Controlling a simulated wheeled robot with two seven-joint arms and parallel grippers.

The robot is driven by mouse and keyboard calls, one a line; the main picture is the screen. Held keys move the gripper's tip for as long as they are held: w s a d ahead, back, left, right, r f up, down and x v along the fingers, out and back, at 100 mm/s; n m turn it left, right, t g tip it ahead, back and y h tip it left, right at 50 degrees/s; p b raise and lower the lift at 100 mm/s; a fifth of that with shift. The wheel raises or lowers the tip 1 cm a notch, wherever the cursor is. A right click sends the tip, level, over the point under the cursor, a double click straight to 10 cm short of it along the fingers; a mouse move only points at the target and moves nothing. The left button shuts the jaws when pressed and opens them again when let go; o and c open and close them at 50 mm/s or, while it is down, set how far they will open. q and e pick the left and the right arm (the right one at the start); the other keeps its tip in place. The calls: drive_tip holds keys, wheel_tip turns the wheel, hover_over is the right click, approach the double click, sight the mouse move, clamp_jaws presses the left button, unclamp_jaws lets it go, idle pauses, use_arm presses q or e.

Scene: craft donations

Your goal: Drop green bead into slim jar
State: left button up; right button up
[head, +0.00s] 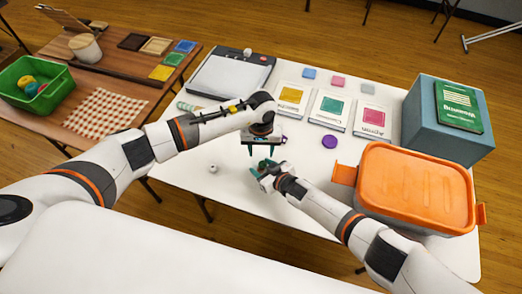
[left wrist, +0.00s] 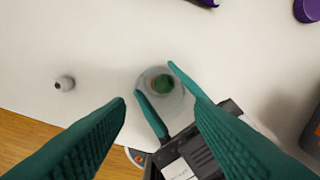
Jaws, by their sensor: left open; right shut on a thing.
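The slim jar (left wrist: 150,78) is clear and round, seen from above in the left wrist view. My right gripper (left wrist: 155,82) has its green fingers closed on either side of the jar. The green bead (left wrist: 165,84) shows within the jar's outline; I cannot tell how deep it sits. My left gripper (left wrist: 160,104) is open, its fingers wide apart above the jar with nothing between them. In the head view, my left gripper (head: 262,153) points down above my right gripper (head: 263,168), and the jar is hard to make out there.
A small whitish knob-like piece (head: 213,168) stands left on the white table (head: 215,205). A purple disc (head: 330,142) lies to the right. An orange-lidded box (head: 415,187) and a blue-grey box (head: 415,110) fill the right side. Cards (head: 330,108) lie behind.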

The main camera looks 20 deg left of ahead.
use_arm(q)
wheel_tip(320, 180, up, 11)
idle(0.3)
drive_tip(key=shift+f, duration=0.15)
use_arm(e)
drive_tip(key=o, duration=0.8)
drive_tip(key=shift+o, duration=0.2)
